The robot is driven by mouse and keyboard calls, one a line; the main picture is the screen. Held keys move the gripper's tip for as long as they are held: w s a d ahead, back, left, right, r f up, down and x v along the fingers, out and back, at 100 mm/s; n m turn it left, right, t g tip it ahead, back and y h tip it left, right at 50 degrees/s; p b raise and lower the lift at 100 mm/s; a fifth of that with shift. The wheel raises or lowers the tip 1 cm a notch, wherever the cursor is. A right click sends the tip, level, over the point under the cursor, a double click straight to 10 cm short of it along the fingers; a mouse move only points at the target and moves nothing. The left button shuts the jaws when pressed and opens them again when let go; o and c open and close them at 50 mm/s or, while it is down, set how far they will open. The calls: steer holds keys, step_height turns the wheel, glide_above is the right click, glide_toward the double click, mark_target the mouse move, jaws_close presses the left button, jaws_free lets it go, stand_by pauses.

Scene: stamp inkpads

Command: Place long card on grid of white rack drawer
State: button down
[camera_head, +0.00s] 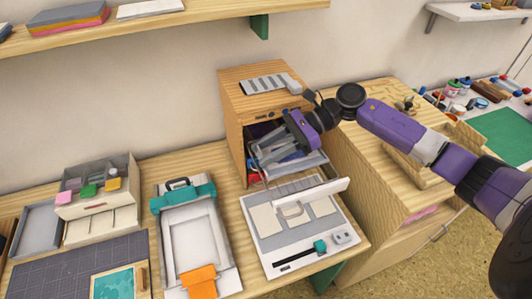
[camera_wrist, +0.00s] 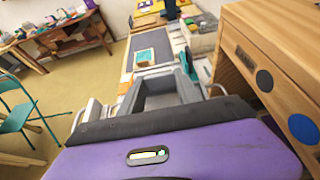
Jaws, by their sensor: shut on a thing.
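The drawer's grid is mostly hidden by my gripper and the front panel. In the wrist view, the grey fingers (camera_wrist: 165,92) reach away from the purple gripper body, and the drawer is not clear.
A white board with pale panels (camera_head: 325,232) lies below the drawer. A white tray with a teal clamp (camera_head: 183,195) stands left of it. A small drawer box (camera_head: 95,200) and a dark grid mat (camera_head: 50,262) are further left. A shelf (camera_head: 180,22) hangs above.

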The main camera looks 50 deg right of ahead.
steer(key=shift+f, duration=0.7)
steer(key=shift+f, duration=0.15)
steer(key=c, duration=0.9)
jaws_free()
steer(key=shift+o, duration=0.2)
steer(key=b+v, duration=0.3)
steer(key=v, duration=0.9)
steer(key=shift+s, duration=0.1)
